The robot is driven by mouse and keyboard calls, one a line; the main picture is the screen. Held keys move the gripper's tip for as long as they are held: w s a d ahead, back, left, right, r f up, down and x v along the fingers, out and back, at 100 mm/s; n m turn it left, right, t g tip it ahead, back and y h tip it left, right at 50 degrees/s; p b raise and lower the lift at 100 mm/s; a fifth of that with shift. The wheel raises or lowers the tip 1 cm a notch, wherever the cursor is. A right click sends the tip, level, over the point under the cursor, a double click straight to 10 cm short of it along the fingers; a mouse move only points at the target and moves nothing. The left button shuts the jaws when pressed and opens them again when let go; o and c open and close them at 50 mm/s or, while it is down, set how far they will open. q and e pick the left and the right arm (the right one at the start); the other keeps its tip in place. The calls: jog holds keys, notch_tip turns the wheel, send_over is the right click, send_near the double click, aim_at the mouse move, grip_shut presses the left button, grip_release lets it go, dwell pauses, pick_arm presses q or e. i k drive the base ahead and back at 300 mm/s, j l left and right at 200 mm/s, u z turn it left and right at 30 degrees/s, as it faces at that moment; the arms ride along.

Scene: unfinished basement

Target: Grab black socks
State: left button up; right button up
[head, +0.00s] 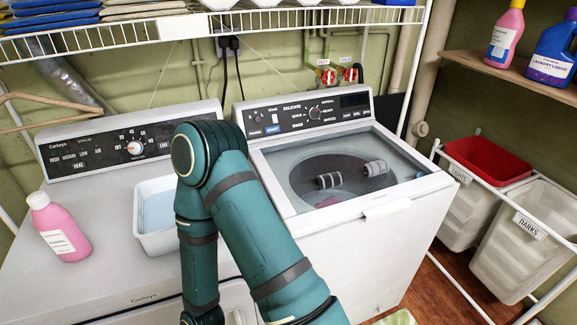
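Two small dark rolled bundles with light stripes, which look like the black socks, show at the top-loading washer (393,206). One bundle (328,181) is left of centre and the other (375,168) is to the right, both over the dark round drum opening. The washer's top looks glassy, and I cannot tell whether the bundles lie on the glass or beneath it. One of my green arms bends across the middle of the view, in front of the washer's left side. Neither gripper is in view.
A dryer (105,225) at left carries a pink bottle (60,228) and a white tub (157,243). A wire shelf (305,18) hangs above. At right stand hampers labelled LIGHTS (465,210) and DARKS (515,255). A wooden shelf (510,72) holds detergent bottles (553,48).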

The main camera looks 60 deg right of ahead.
aim_at(331, 180)
jog(key=k+z, duration=0.1)
jog(key=z, duration=2)
